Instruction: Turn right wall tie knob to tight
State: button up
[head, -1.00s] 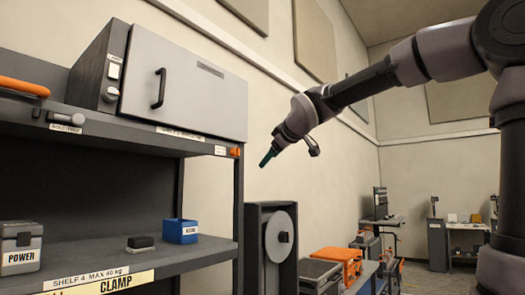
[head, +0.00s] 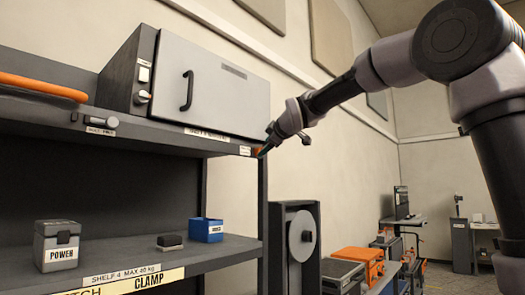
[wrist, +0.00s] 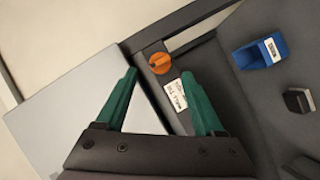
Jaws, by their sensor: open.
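The right wall tie knob (wrist: 159,62) is a round orange knob with a dark slit across it, on the shelf edge at its right end. A white label (wrist: 178,97) partly reading "WALL T" sits beside it. My gripper (wrist: 159,73) is open, with one finger on each side of the knob in the picture. The knob appears beyond the tips; I cannot tell whether they touch it. The knob's setting is too small to read.
A grey cabinet (head: 222,85) with a black handle stands on the upper shelf. A blue bin (head: 207,229), a dark block (head: 170,241) and a POWER box (head: 57,246) sit on the lower shelf. A reel unit (head: 296,245) stands right of the shelf.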

jog(key=shift+x, duration=1.9)
grip_shut()
jog(key=shift+m, duration=0.3)
jog(key=shift+w+d+r+m+g+y, duration=0.1)
jog(key=shift+w+d+m+g+y, duration=0.15)
jog(key=shift+m+g+y, duration=0.95)
jog(key=shift+w+d+r+m+g+y, duration=0.15)
jog(key=shift+m+g+y, duration=0.25)
jog(key=shift+m+g, duration=1.6)
jog(key=shift+w+d+m+g+y, duration=0.25)
jog(key=shift+m+g+y, duration=0.65)
jog(key=shift+m, duration=1.3)
jog(key=shift+a, duration=0.1)
